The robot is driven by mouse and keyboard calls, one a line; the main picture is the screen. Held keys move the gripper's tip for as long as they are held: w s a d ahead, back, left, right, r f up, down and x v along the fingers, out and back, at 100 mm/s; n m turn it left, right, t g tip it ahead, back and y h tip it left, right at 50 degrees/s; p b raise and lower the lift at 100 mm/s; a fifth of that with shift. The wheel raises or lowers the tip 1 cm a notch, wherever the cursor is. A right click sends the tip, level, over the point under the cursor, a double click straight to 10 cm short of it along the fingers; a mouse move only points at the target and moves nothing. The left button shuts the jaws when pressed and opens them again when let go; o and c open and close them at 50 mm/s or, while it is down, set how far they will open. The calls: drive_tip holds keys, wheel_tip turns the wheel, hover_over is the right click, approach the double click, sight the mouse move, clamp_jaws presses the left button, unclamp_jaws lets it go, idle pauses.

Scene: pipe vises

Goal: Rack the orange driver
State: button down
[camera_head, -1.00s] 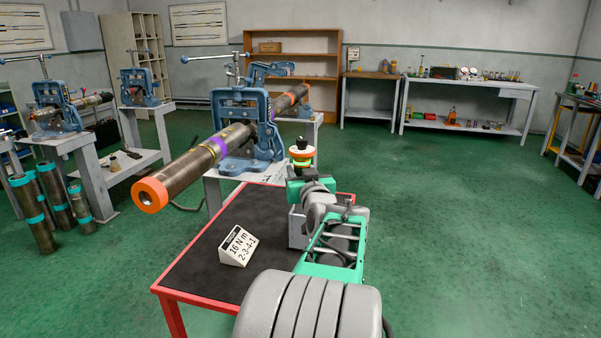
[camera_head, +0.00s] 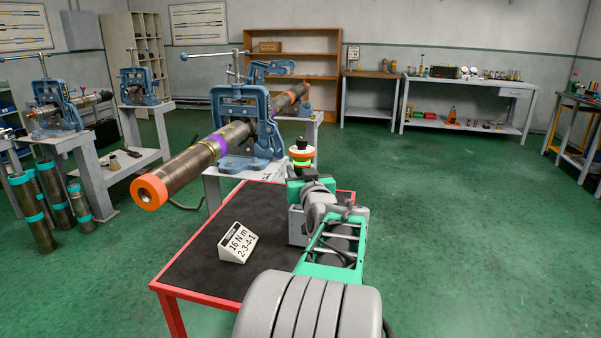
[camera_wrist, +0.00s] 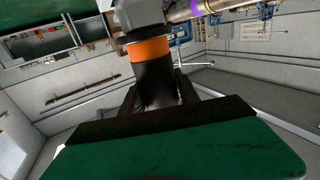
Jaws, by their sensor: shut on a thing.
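The orange driver (camera_wrist: 150,50) fills the top middle of the wrist view: a black body with an orange band and a grey part beyond it. In the head view its black top and orange ring (camera_head: 301,153) show above my gripper (camera_head: 300,182). My gripper (camera_wrist: 158,95) is shut on the black body, with dark fingers on both sides. It is over the far right part of the red-edged table (camera_head: 180,290). A grey block (camera_head: 296,229) stands partly hidden beside my wrist; I cannot tell whether it is a rack.
A blue pipe vise (camera_head: 240,130) holds a long pipe (camera_head: 190,168) with an orange end, left of my gripper. A sign (camera_head: 238,242) reading "16 N m 2-3-4-1" stands on the table. The green floor to the right is clear.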

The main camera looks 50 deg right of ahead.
drive_tip(key=shift+f+b, duration=1.6)
drive_tip(key=shift+b, duration=0.2)
idle(1.9)
drive_tip(key=c, duration=1.2)
unclamp_jaws()
drive_tip(key=o, duration=0.4)
drive_tip(key=shift+r, duration=0.15)
drive_tip(key=v, duration=0.7)
drive_tip(key=shift+s+a, duration=0.25)
drive_tip(key=shift+s, duration=0.05)
